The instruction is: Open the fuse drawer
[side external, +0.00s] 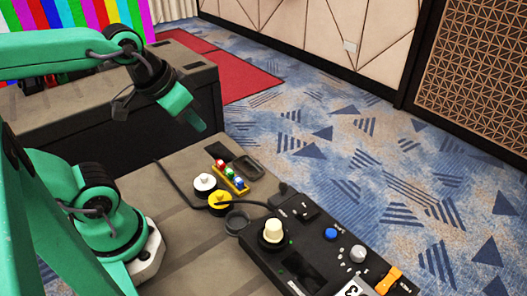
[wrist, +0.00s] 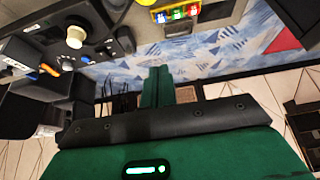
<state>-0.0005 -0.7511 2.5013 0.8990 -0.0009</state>
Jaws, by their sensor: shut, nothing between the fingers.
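My gripper (side external: 197,120) is shut and empty, raised in the air beyond the far edge of the table, well apart from the control console. Its green fingers also show together in the wrist view (wrist: 158,87). The black control console (side external: 310,262) stands at the front right of the table, with a cream knob (side external: 273,231), a blue button (side external: 331,233), a grey knob (side external: 358,254) and an orange handle (side external: 388,280). The console is at the upper left in the wrist view (wrist: 100,17). I cannot pick out the fuse drawer for certain in either view.
A white round piece (side external: 205,183), a yellow round piece (side external: 219,201) and a yellow block with coloured buttons (side external: 230,176) sit on the table, beside a dark tray (side external: 248,167). Another dark desk (side external: 120,108) stands behind. Patterned carpet (side external: 340,165) lies open to the right.

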